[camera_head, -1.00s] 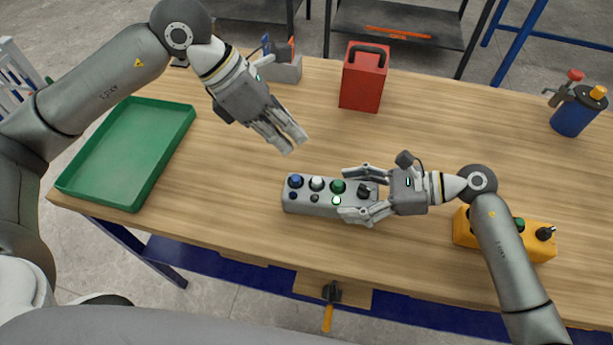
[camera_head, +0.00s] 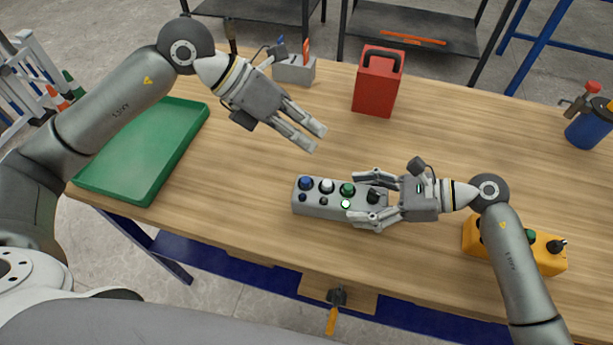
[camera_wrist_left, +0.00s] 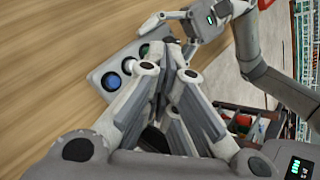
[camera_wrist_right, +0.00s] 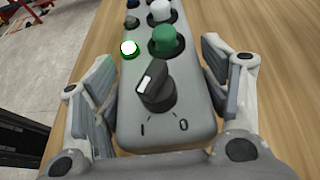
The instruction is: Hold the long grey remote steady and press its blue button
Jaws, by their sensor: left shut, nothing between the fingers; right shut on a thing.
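The long grey remote (camera_head: 320,205) lies on the wooden table, with a blue button (camera_head: 306,183) at its left end, then white and green ones, and a black knob at the right end. My right gripper (camera_head: 372,203) is shut on the remote's right end, one finger on each long side; the right wrist view shows the knob (camera_wrist_right: 155,92) between the fingers (camera_wrist_right: 162,105). My left gripper (camera_head: 316,141) is shut and empty, above the table behind the remote. The left wrist view shows the blue button (camera_wrist_left: 112,82) beside its fingers, with the remote partly hidden.
A green tray (camera_head: 112,190) lies at the table's left. A red box with a handle (camera_head: 377,85) stands at the back. A yellow control box (camera_head: 545,255) lies partly behind my right arm. A blue canister (camera_head: 588,130) stands at the far right.

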